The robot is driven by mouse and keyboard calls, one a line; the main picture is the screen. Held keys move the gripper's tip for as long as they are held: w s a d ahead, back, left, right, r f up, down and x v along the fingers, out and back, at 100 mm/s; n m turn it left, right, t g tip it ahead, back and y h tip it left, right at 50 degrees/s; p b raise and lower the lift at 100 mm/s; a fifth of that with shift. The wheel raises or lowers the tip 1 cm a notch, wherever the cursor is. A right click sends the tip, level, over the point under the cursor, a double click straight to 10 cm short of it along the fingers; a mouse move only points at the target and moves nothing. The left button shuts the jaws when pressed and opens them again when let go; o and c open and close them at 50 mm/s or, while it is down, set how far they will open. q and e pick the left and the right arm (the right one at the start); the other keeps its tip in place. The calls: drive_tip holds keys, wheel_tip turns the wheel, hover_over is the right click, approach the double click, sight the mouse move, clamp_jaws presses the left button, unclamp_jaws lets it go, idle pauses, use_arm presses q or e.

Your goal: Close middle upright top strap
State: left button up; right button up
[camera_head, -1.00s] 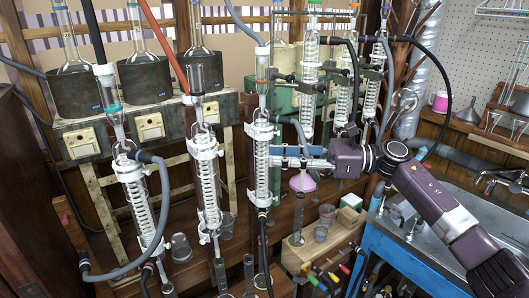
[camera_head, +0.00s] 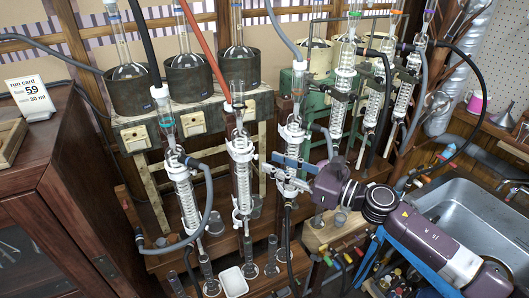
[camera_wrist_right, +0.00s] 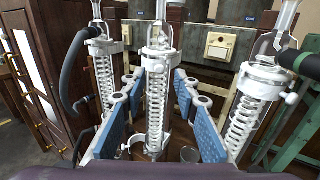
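The middle upright holds a coiled glass condenser (camera_head: 241,175), also in the right wrist view (camera_wrist_right: 157,90). Its white top strap (camera_head: 240,145) shows near the upper end of the coil (camera_wrist_right: 158,54); I cannot tell whether it is fully closed. A lower white strap (camera_wrist_right: 156,146) sits below, its ring standing out. My right gripper (camera_head: 281,161) has blue pads, spread wide and empty. In the wrist view they stand left and right of the middle condenser, apparently short of it. In the head view a pad crosses in front of the right condenser (camera_head: 293,135). My left gripper is not in view.
The left condenser (camera_head: 180,190) has a grey hose. The right condenser (camera_wrist_right: 255,105) stands close beside my right pad. Heating mantles (camera_head: 185,80) with flasks stand behind. Beakers and a white tray (camera_head: 233,281) are below. A sink (camera_head: 470,215) is at right.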

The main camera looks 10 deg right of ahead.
sight(246, 157)
drive_tip(key=p+x, duration=0.1)
drive_tip(key=x, duration=0.3)
clamp_jaws()
